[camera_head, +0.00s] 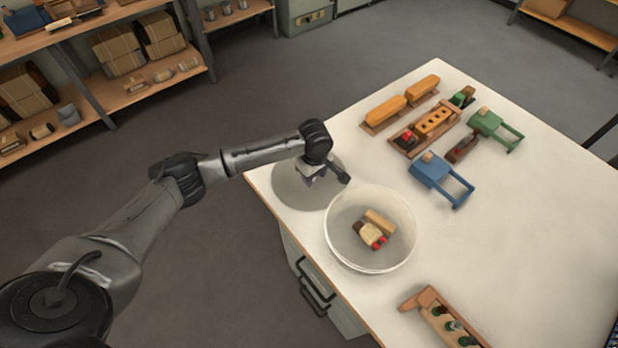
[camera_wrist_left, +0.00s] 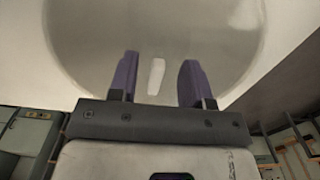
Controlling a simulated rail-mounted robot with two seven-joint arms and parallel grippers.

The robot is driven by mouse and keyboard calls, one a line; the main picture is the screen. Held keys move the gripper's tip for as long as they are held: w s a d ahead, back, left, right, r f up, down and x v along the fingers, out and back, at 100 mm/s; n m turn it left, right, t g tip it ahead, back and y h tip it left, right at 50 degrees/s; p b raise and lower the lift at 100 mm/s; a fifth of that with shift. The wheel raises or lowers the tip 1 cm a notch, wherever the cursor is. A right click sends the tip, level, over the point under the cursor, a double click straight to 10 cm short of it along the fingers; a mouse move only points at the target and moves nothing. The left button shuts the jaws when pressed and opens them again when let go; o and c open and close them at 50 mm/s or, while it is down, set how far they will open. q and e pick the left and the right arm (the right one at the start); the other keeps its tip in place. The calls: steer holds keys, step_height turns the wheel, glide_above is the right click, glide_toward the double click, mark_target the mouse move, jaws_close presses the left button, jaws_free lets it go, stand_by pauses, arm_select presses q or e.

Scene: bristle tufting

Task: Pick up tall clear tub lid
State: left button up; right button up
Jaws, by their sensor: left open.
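The tall clear tub lid (camera_head: 290,196) is a round, translucent grey disc lying on the table near its left edge, beside the tub. My left gripper (camera_head: 312,178) is over the lid, and its arm covers part of the far rim. In the left wrist view the lid (camera_wrist_left: 215,35) fills the upper middle. Its small white handle (camera_wrist_left: 157,76) shows between the two open purple fingers (camera_wrist_left: 157,80). I cannot tell whether the fingers touch the lid. The tall clear tub (camera_head: 345,250) stands open just right of the lid. My right gripper is not in view.
The tub holds a tan block (camera_head: 380,222) and a brush-like item (camera_head: 372,236). A blue clamp-like tool (camera_head: 430,170), a green one (camera_head: 487,122) and wooden trays stand farther back. A wooden rack (camera_head: 437,308) with bottles is near the front. The table's middle right is clear.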

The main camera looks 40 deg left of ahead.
arm_select(q)
steer(key=shift+f, duration=0.4)
steer(key=shift+c, duration=0.4)
jaws_close()
steer(key=shift+r, duration=0.15)
